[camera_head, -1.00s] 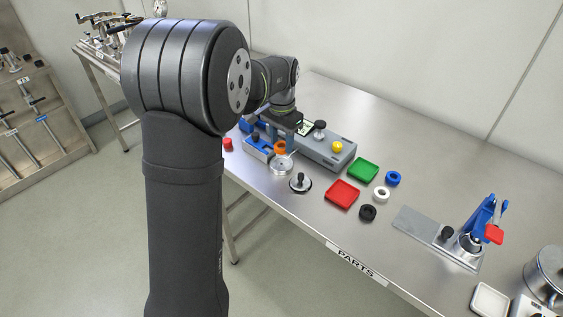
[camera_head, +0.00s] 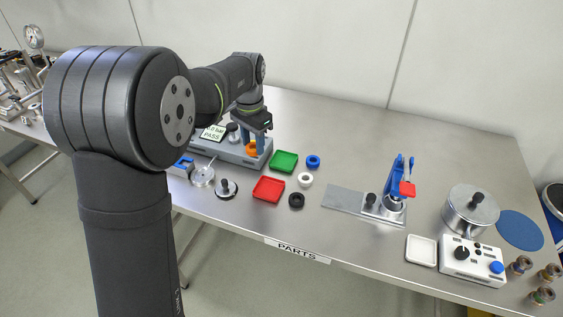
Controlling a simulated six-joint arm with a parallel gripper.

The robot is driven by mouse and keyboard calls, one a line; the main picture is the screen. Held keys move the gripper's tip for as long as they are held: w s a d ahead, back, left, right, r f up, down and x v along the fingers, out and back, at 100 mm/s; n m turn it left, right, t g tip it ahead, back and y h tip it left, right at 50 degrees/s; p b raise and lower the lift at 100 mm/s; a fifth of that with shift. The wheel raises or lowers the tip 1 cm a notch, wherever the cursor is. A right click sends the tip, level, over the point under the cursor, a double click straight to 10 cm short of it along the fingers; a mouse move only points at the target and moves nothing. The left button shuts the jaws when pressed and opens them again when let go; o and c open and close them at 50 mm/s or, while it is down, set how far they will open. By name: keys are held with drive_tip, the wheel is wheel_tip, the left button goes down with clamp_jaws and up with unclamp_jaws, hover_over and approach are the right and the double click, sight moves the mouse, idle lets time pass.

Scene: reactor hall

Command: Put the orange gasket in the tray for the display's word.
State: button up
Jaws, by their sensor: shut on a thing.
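My gripper (camera_head: 256,136) is shut on the orange gasket (camera_head: 252,149), in front of the right end of the grey test unit (camera_head: 229,149). The gasket looks clear of the silver fixture (camera_head: 203,176). The display (camera_head: 213,133) on the grey unit reads "PASS" under a bar value whose digits are partly hidden. The green tray (camera_head: 284,161) and the red tray (camera_head: 268,190) lie flat and empty on the table, to the right of my gripper, the red one nearer the front edge.
Blue (camera_head: 313,161), white (camera_head: 305,180) and black (camera_head: 297,200) rings lie right of the trays. A black-knobbed disc (camera_head: 227,188) sits left of the red tray. A blue toggle clamp (camera_head: 397,180) stands farther right, with a white dish (camera_head: 422,250) near the front edge.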

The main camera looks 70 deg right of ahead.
drive_tip(key=s+d+r+m, duration=0.1)
drive_tip(key=s+m, duration=0.1)
drive_tip(key=s, duration=0.6)
drive_tip(key=s+d+r+m, duration=0.1)
drive_tip(key=s+d+m, duration=0.1)
drive_tip(key=s, duration=0.6)
hover_over(284, 162)
drive_tip(key=shift+m, duration=0.3)
wheel_tip(284, 162, down, 7)
drive_tip(key=shift+r, duration=0.1)
drive_tip(key=shift+f, duration=1.95)
drive_tip(key=shift+f, duration=0.1)
drive_tip(key=o, duration=0.5)
drive_tip(key=shift+c, duration=0.2)
